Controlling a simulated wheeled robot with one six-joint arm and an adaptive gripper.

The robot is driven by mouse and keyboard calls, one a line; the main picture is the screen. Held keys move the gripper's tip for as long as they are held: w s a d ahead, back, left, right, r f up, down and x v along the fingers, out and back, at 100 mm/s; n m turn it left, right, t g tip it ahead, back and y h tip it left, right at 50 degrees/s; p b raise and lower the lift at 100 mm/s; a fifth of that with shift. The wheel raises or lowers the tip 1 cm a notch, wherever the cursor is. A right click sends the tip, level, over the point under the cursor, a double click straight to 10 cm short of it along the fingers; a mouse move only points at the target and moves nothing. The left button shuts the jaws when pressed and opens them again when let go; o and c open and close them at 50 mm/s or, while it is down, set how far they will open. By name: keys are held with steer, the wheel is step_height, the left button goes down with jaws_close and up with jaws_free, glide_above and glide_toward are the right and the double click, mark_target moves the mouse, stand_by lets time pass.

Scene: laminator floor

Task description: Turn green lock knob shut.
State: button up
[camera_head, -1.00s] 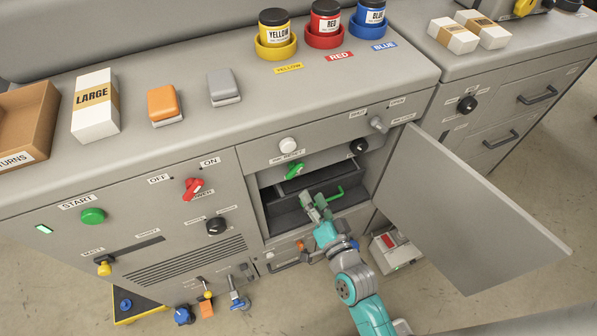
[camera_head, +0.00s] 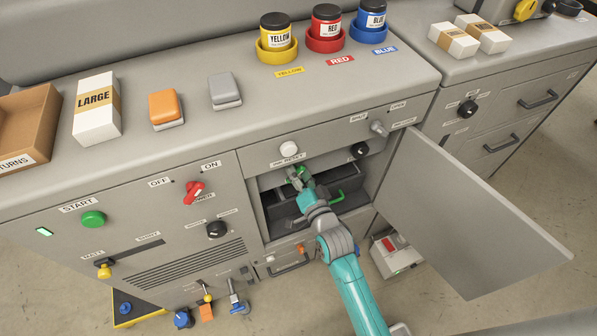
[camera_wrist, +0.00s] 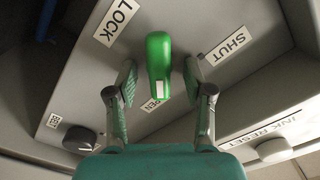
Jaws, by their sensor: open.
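The green lock knob (camera_wrist: 158,58) shows in the wrist view on a grey panel between LOCK, SHUT and OPEN labels. Its white mark (camera_wrist: 163,88) sits at the end toward my gripper, near the partly hidden OPEN label. My gripper (camera_wrist: 160,78) is open, with one finger on each side of the knob and a visible gap on both sides. In the head view my gripper (camera_head: 298,178) is at the top of the open compartment and covers most of the knob (camera_head: 304,173).
The open door (camera_head: 465,215) stands out to the right of the compartment. A green handle (camera_head: 336,196) is inside the compartment. A white ink reset knob (camera_head: 289,148) is above it, and a black knob (camera_head: 360,150) is at the upper right.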

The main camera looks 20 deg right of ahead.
jaws_close()
stand_by(0.4)
steer(key=n, duration=0.4)
steer(key=shift+a+r+n, duration=0.1)
steer(key=shift+a+n, duration=0.1)
steer(key=shift+n, duration=0.2)
steer(key=n, duration=0.4)
steer(key=shift+a+n, duration=0.2)
steer(key=shift+n, duration=0.1)
steer(key=n, duration=0.4)
steer(key=shift+a, duration=0.2)
steer(key=shift+a+n, duration=0.15)
steer(key=shift+n, duration=2.05)
